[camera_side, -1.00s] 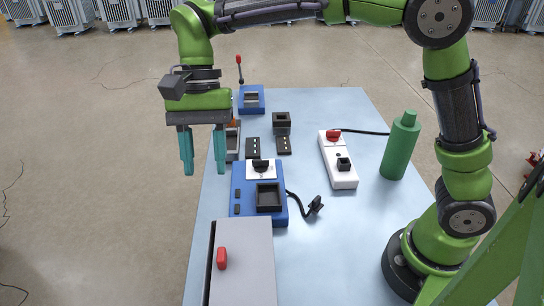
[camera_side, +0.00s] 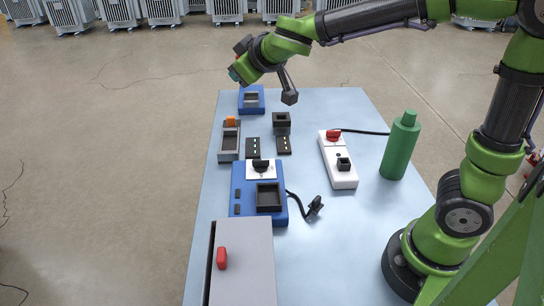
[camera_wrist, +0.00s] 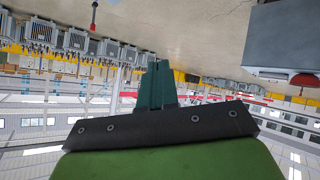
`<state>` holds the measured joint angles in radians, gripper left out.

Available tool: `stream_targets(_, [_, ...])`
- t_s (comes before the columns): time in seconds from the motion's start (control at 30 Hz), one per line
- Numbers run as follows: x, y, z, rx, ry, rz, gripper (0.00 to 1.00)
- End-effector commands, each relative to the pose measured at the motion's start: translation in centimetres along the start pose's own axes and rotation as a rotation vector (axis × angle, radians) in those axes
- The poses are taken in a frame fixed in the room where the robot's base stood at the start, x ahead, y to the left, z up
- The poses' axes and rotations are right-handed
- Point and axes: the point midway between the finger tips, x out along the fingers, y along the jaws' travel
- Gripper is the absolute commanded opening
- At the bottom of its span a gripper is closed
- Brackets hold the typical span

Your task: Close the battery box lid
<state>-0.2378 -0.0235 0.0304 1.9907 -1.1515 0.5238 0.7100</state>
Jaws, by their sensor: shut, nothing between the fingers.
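No part is clearly labelled as the battery box. A small grey open-topped box (camera_side: 229,156) stands at the back left, with an orange piece (camera_side: 231,121) at its far end, perhaps part of a raised lid. A larger grey box (camera_side: 245,262) with a red handle (camera_side: 222,258) is at the front left, with a dark gap along its left side. My gripper (camera_side: 235,74) is above and beyond the back of the table, turned away from the side camera. In the wrist view its teal fingers (camera_wrist: 158,85) are together and empty.
A blue box (camera_side: 260,195) with a dial and a smaller blue box (camera_side: 251,100) stand on the table. Two black blocks (camera_side: 252,148), a black holder (camera_side: 281,121), a white strip (camera_side: 338,162) and a green bottle (camera_side: 401,145) are also there. A cable and plug lie centrally.

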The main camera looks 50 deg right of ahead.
Motion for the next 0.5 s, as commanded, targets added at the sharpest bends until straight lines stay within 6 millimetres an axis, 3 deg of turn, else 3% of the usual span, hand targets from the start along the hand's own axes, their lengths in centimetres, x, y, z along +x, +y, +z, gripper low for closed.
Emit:
stream_targets(0.13, [-1.5, -3.1, -0.3, -0.380, 0.215, -0.160, 0.00])
stream_targets(0.23, [-3.1, -6.5, 1.3, -0.640, 0.324, -0.315, 0.00])
stream_targets(0.37, [-6.0, -11.1, 6.2, -0.964, 0.418, -0.568, 0.00])
stream_targets(0.5, [-9.5, -14.2, 12.9, -1.249, 0.462, -0.862, 0.00])
